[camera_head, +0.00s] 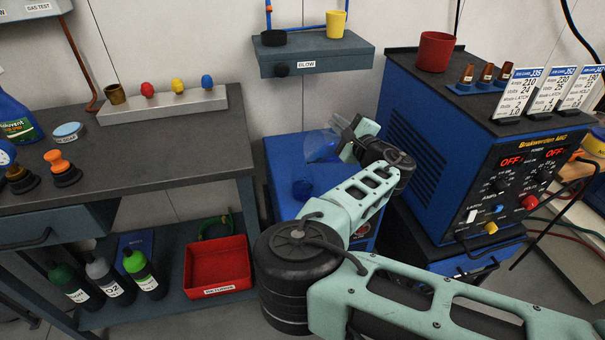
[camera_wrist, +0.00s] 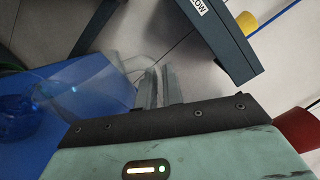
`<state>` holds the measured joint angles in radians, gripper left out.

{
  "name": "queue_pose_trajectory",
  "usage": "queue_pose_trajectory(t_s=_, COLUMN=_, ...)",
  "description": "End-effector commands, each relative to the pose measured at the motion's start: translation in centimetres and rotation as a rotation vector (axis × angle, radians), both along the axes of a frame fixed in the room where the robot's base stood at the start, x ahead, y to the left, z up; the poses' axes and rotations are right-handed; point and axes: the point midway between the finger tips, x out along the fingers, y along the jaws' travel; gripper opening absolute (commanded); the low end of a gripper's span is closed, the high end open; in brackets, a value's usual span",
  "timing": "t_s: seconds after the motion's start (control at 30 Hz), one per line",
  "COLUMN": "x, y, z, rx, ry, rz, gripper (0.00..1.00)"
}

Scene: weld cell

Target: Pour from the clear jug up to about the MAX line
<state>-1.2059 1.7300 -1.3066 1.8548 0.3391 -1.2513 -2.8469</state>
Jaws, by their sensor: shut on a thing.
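The clear jug (camera_head: 321,146) is faint and see-through above the blue-topped unit (camera_head: 283,150) in the head view. It also shows as a clear shape at the left of the wrist view (camera_wrist: 92,88). My gripper (camera_head: 346,136) is shut on the jug at its right side; the fingers also show in the wrist view (camera_wrist: 157,88). The jug looks tilted to the left, but its liquid level cannot be told. A round dark blue opening or cup (camera_head: 302,189) is on the unit's top, below and left of the jug. No MAX line is readable.
A blue welding machine (camera_head: 430,140) stands close right of my arm. A wall shelf (camera_head: 315,55) with a yellow cup (camera_head: 336,24) hangs above the jug. A grey workbench (camera_head: 130,140) is at left, with a red bin (camera_head: 218,266) on its lower shelf.

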Motion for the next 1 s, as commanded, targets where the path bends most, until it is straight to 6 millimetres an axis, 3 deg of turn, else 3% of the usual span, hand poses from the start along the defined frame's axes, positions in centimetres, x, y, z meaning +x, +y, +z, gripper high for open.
queue_pose_trajectory(t_s=1.0, x=-0.20, y=0.34, z=0.40, rx=-0.035, ry=-0.024, rz=-0.001, gripper=0.00)
